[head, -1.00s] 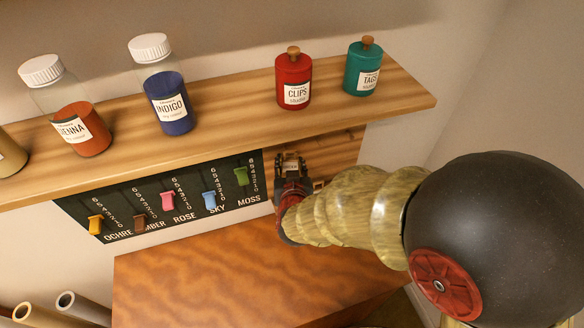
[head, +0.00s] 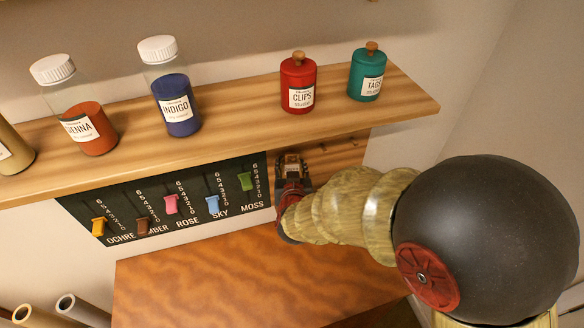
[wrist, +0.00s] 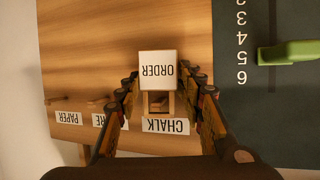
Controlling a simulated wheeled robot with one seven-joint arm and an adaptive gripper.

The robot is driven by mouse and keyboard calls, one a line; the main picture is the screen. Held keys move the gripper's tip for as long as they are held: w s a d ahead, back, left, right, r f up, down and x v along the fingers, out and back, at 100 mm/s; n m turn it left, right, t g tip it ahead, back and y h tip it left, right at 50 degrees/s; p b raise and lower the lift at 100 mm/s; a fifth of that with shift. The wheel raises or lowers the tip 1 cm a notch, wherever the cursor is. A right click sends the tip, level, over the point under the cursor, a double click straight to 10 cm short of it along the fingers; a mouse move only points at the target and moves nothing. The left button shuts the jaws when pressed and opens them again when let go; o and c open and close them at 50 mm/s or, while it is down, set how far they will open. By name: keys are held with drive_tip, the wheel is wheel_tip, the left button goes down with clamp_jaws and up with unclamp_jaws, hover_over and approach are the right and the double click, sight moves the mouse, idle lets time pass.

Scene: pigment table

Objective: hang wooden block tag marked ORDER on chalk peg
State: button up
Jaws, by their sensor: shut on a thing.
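The ORDER tag (wrist: 157,70) shows its white face upside down in the wrist view, between the fingers of my gripper (wrist: 158,97). My gripper is shut on it. In the head view my gripper (head: 291,165) is in front of the wooden peg board (head: 330,158), below the shelf and beside the dark chart. The CHALK label (wrist: 165,126) lies just below the tag in the wrist view. A small wooden piece (wrist: 158,102) shows between tag and label; I cannot tell whether it is block or peg. Whether the tag touches the chalk peg is hidden.
Other pegs stand on the board by the PAPER label (wrist: 69,118) and a partly hidden label (wrist: 103,121). The dark chart (head: 190,195) with coloured sliders is close on the left; its green slider (head: 245,181) sticks out. The shelf (head: 235,128) with jars overhangs above.

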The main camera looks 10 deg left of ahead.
drive_tip(key=shift+w+f, duration=0.1)
drive_tip(key=shift+f, duration=0.15)
drive_tip(key=shift+c, duration=0.4)
drive_tip(key=o, duration=0.9)
drive_tip(key=shift+o, duration=1.2)
drive_tip(key=shift+w+f, duration=0.15)
drive_tip(key=shift+w, duration=0.25)
drive_tip(key=o, duration=0.3)
drive_tip(key=shift+a, duration=0.1)
drive_tip(key=shift+s+r, duration=0.4)
drive_tip(key=shift+s, duration=0.1)
drive_tip(key=v, duration=1)
drive_tip(key=shift+s+r, duration=0.1)
drive_tip(key=shift+s, duration=0.3)
